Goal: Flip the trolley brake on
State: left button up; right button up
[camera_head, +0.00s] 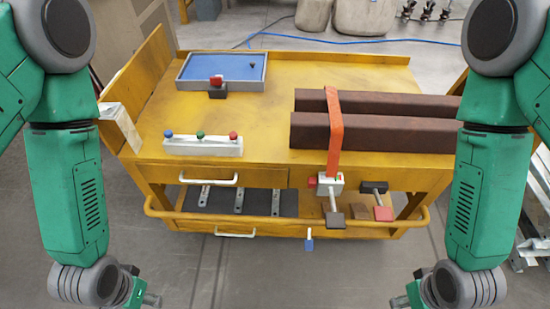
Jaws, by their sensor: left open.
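A yellow trolley (270,118) stands in front of me, between my two arms. A small blue tab (309,241) hangs below its lower front rail, right of centre; it may be the brake lever, but I cannot tell its position. My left gripper (150,299) is at the bottom left, open, mostly cut off by the frame edge and apart from the trolley. My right gripper (399,301) is at the bottom right, partly hidden by its wrist and cut off; its jaws are unclear. It is also apart from the trolley.
On the trolley lie a blue tray (225,68), a white block with coloured knobs (202,147) and dark beams (370,132) with an orange strap (335,130). Clamps (333,212) jut from the front. A drawer handle (209,182) also protrudes. Floor before the trolley is clear.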

aim_at(383, 214)
jog(key=l+z, duration=0.1)
jog(key=z, duration=0.95)
jog(key=i+l+z, duration=0.15)
jog(key=l, duration=0.25)
jog(key=i, duration=0.1)
